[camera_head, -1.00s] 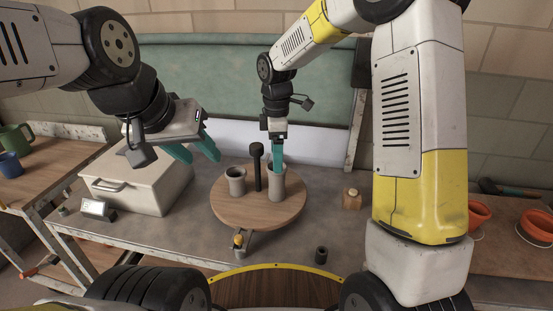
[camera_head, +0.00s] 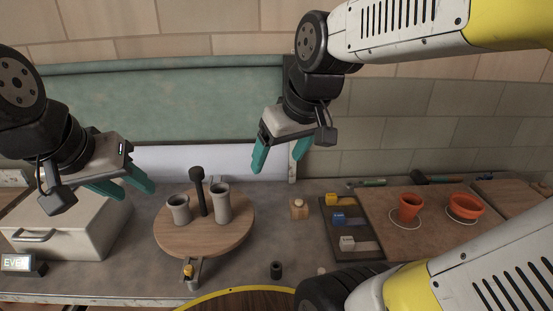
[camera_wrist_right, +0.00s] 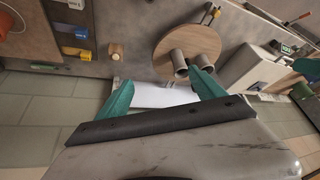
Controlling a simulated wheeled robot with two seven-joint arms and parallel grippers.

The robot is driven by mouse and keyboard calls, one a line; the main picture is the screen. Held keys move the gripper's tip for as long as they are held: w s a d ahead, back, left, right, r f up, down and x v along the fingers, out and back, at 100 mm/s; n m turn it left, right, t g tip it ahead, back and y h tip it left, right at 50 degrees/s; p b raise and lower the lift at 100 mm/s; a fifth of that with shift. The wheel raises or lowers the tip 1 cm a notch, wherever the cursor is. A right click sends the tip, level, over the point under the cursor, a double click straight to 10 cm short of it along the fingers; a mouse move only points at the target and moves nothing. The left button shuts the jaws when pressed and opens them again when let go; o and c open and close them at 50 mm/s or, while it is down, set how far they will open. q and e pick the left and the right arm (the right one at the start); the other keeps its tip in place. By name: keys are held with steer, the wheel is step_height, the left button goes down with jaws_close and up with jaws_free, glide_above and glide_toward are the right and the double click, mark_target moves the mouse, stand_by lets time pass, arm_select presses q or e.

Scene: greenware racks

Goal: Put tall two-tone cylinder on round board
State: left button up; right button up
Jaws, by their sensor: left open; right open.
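The tall two-tone cylinder (camera_head: 222,204) stands upright on the round wooden board (camera_head: 180,240), right of the dark central post; its two tones are hard to tell apart. A shorter grey cylinder (camera_head: 180,210) stands on the board left of the post. My right gripper (camera_head: 278,168) is open and empty, above and to the right of the tall cylinder, apart from it. In the right wrist view the tall cylinder (camera_wrist_right: 179,63) and board (camera_wrist_right: 165,48) lie beyond the open fingers. My left gripper (camera_head: 132,191) is open and empty at the left, above the pale box.
The pale box (camera_head: 60,228) stands left of the board. A small wooden block (camera_head: 299,209) and a dark tray (camera_head: 345,250) with coloured blocks lie right. Orange pots (camera_head: 410,207) stand farther right. A small dark cylinder (camera_head: 276,269) is near the front edge.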

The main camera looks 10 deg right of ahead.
steer(key=shift+s+d+f+m+t, duration=0.1)
steer(key=shift+s+d+m+t, duration=0.1)
steer(key=shift+s+m, duration=0.35)
steer(key=shift+s+d+r+m+t, duration=0.1)
steer(key=shift+s+d+m+t, duration=0.1)
steer(key=shift+s+m, duration=0.4)
steer(key=shift+s+d+f+m+t, duration=0.1)
steer(key=shift+s+m+t, duration=0.2)
steer(key=shift+s, duration=0.4)
